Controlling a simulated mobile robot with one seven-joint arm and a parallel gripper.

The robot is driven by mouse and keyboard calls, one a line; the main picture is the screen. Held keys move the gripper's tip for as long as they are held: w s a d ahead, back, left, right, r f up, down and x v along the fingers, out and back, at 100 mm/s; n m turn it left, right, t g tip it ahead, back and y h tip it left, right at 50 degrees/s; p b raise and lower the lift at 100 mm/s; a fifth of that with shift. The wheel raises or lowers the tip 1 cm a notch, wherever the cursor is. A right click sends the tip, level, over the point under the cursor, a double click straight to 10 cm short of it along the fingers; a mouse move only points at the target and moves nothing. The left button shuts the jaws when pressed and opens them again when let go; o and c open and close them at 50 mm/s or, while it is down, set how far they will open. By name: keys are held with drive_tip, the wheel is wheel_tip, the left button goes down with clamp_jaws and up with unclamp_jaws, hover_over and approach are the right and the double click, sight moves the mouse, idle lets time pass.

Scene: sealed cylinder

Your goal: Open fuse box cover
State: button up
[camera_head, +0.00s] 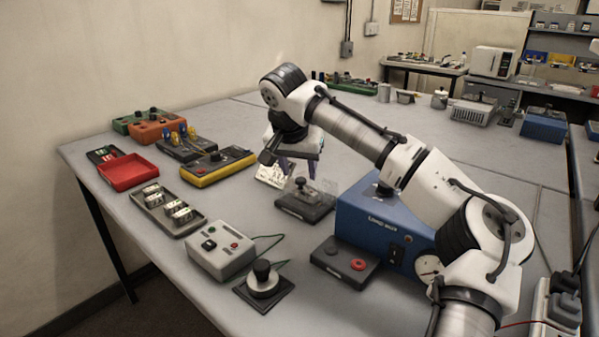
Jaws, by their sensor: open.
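My gripper (298,167) points down above the middle of the table, with its two fingers apart. Nothing shows between them. Just below and beside it is a dark flat device (305,206) with a black knob on top. A small pale plate with printed marks (272,176) stands behind and to the left, partly hidden by the gripper. I cannot tell which thing is the fuse box cover, or whether the fingers touch anything.
A blue box (375,225) stands to the right under my arm, with a dark button box (345,262) before it. A grey switch box (221,250), a metal tray (168,209), a red tray (128,171) and a yellow device (218,167) stand left.

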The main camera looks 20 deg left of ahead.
sight(308, 187)
drive_tip(key=shift+x, duration=1.15)
clamp_jaws()
